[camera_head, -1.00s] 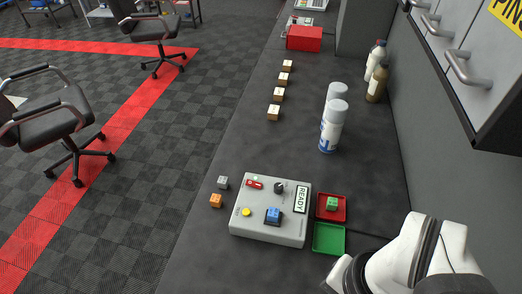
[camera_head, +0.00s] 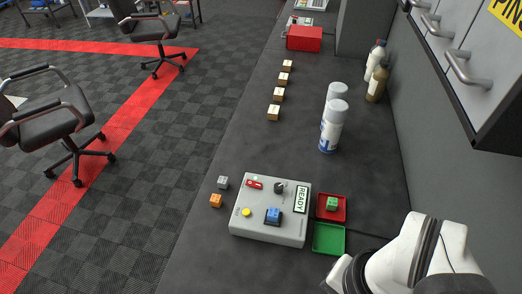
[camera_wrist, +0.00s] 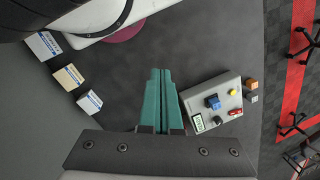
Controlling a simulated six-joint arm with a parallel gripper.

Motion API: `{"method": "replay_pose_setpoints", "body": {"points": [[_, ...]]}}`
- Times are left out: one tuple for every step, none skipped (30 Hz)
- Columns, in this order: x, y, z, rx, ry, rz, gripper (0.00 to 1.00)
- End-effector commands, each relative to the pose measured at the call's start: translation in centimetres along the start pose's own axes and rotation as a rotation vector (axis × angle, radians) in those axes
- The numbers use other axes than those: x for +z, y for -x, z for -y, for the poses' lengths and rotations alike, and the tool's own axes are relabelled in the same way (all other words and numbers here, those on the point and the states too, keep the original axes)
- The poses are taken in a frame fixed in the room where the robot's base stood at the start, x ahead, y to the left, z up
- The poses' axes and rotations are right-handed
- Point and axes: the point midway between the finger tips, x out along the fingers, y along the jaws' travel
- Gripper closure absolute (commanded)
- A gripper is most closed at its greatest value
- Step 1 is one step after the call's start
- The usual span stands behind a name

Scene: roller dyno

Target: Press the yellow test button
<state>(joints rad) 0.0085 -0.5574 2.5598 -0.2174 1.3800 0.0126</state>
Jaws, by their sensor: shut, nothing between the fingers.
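The yellow test button (camera_head: 247,212) is on the front left of the top of a grey control box (camera_head: 268,238). The box also carries a blue block (camera_head: 273,215), a black knob (camera_head: 280,187), a red switch (camera_head: 255,183) and a READY display (camera_head: 301,197). In the wrist view the yellow button (camera_wrist: 233,92) shows on the box (camera_wrist: 190,97), to the right of my gripper (camera_wrist: 160,72). My gripper's teal fingers are shut and empty, apart from the box. In the head view only my white arm shows at the lower right; the fingers are hidden.
A red tray (camera_head: 343,218) with a green block (camera_head: 332,204) and a green tray (camera_head: 329,250) stand right of the box. A grey block (camera_head: 223,182) and an orange block (camera_head: 215,201) lie left of it. Spray cans (camera_head: 331,132) stand behind. The bench between is clear.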

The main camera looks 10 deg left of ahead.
Motion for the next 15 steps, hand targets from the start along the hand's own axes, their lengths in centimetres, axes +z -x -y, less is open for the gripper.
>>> {"method": "replay_pose_setpoints", "body": {"points": [[0.0,0.0,0.3,-0.007,0.000,0.005,1.00],[-0.1,-0.1,0.7,-0.018,-0.001,0.011,1.00],[-0.2,-0.1,1.4,-0.040,-0.003,0.025,1.00],[-0.4,-0.2,2.3,-0.063,-0.005,0.038,1.00],[-0.5,-0.3,3.3,-0.092,-0.010,0.054,1.00],[-0.9,-0.4,5.0,-0.137,-0.020,0.079,1.00],[-1.2,-0.5,6.3,-0.175,-0.030,0.097,1.00],[-1.6,-0.7,7.8,-0.214,-0.044,0.115,1.00],[-2.1,-0.8,9.7,-0.265,-0.067,0.139,1.00],[-2.6,-1.0,11.1,-0.302,-0.088,0.156,1.00],[-3.1,-1.2,12.6,-0.338,-0.111,0.171,1.00],[-3.9,-1.5,14.4,-0.383,-0.146,0.189,1.00],[-4.5,-1.8,15.7,-0.416,-0.175,0.201,1.00],[-5.2,-2.1,17.0,-0.447,-0.206,0.211,1.00],[-6.1,-2.7,18.6,-0.483,-0.252,0.224,1.00]]}}
